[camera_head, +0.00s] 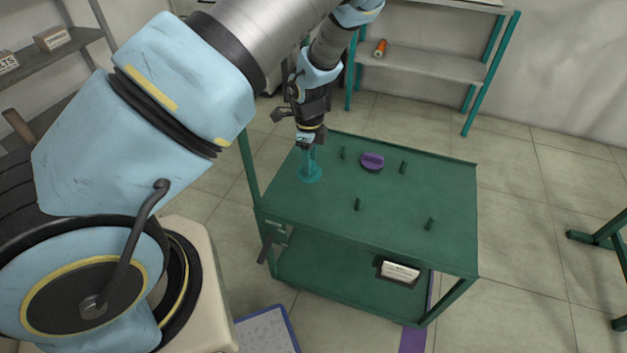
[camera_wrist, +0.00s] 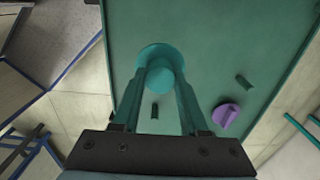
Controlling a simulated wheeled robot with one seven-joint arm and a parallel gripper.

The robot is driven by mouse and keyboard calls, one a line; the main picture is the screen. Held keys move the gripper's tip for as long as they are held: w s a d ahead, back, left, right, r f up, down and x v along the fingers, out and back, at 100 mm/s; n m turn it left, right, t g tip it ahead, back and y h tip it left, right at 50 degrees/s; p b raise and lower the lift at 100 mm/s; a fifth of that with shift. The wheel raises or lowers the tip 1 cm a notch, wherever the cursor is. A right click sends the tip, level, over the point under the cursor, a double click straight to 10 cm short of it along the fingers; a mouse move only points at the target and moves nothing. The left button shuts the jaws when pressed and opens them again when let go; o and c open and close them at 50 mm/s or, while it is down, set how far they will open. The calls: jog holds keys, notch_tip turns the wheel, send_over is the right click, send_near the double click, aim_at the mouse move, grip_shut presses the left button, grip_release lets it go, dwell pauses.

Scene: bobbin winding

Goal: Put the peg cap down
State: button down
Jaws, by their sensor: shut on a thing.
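The teal peg cap (camera_head: 311,174) has a round, flat disc and a narrower raised grip. It is at the left rear part of the green cart's top (camera_head: 330,215). My gripper (camera_head: 309,150) points down from above and is shut on the cap's grip. In the wrist view the teal cap (camera_wrist: 160,54) shows between the tips of the two fingers, its disc just beyond them. I cannot tell whether the disc touches the cart top or is slightly above it.
A purple cap (camera_head: 372,161) sits on the cart top, right of my gripper; it also shows in the wrist view (camera_wrist: 226,117). Several short green pegs stand around it, one at the front middle (camera_head: 358,204). A white-labelled box (camera_head: 399,272) is on the lower shelf.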

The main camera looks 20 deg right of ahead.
notch_tip(320, 180, down, 9)
jog(key=shift+f, duration=0.2)
jog(key=shift+c, duration=2.1)
grip_release()
jog(key=shift+r, duration=0.1)
notch_tip(320, 180, up, 12)
jog(key=shift+f, duration=0.1)
